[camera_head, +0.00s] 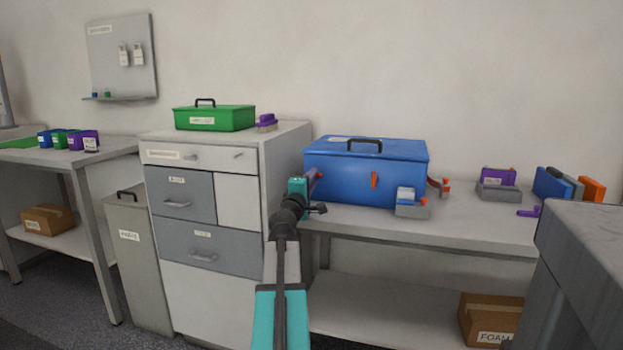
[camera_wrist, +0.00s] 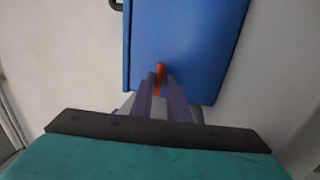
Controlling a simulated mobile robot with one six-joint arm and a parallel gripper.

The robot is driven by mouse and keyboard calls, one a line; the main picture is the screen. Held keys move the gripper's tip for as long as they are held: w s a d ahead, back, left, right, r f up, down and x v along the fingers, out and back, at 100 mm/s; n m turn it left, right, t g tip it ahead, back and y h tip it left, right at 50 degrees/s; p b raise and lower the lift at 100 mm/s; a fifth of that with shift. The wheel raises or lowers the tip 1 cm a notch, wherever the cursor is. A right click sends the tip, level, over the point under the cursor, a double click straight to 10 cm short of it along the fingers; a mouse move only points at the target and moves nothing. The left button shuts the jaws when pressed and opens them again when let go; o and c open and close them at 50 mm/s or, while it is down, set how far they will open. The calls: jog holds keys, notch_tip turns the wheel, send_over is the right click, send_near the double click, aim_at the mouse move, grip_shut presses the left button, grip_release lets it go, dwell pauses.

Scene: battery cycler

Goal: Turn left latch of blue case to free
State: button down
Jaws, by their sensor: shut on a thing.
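The blue case (camera_head: 350,178) stands on the bench in the head view, lid shut, with a black handle on top. In the wrist view the blue case (camera_wrist: 190,45) fills the upper middle. My gripper (camera_head: 317,175) is at the left part of the case front. In the wrist view my gripper (camera_wrist: 161,84) is shut on an orange latch (camera_wrist: 160,70), which stands between its two purple-grey fingers. In the head view this left latch is mostly hidden by the gripper. Another orange latch (camera_head: 375,180) shows further right on the case front, nearly upright.
A grey holder with a white block (camera_head: 411,204) stands before the case's right part, and an orange-and-grey piece (camera_head: 440,187) is at its right. The drawer cabinet (camera_head: 230,146) with a green case (camera_head: 214,118) stands left. A grey surface (camera_head: 590,235) is near right.

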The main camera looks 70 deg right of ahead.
jog(key=shift+d+r+n, duration=0.1)
jog(key=shift+r+n, duration=0.2)
jog(key=shift+r, duration=0.05)
jog(key=c, duration=1.8)
grip_release()
jog(key=shift+f, duration=0.1)
jog(key=shift+a+f, duration=0.15)
jog(key=shift+a, duration=0.1)
jog(key=a, duration=0.3)
jog(key=a+f+b, duration=0.1)
jog(key=a, duration=0.3)
jog(key=a+f, duration=0.1)
jog(key=a, duration=0.2)
jog(key=shift+s+a+f, duration=0.15)
jog(key=shift+s+a, duration=0.15)
jog(key=shift+a, duration=0.05)
jog(key=shift+a+b, duration=0.25)
jog(key=shift+b, duration=0.85)
jog(key=a+b, duration=0.1)
jog(key=b, duration=0.5)
jog(key=shift+a+f, duration=0.1)
jog(key=shift+a, duration=0.3)
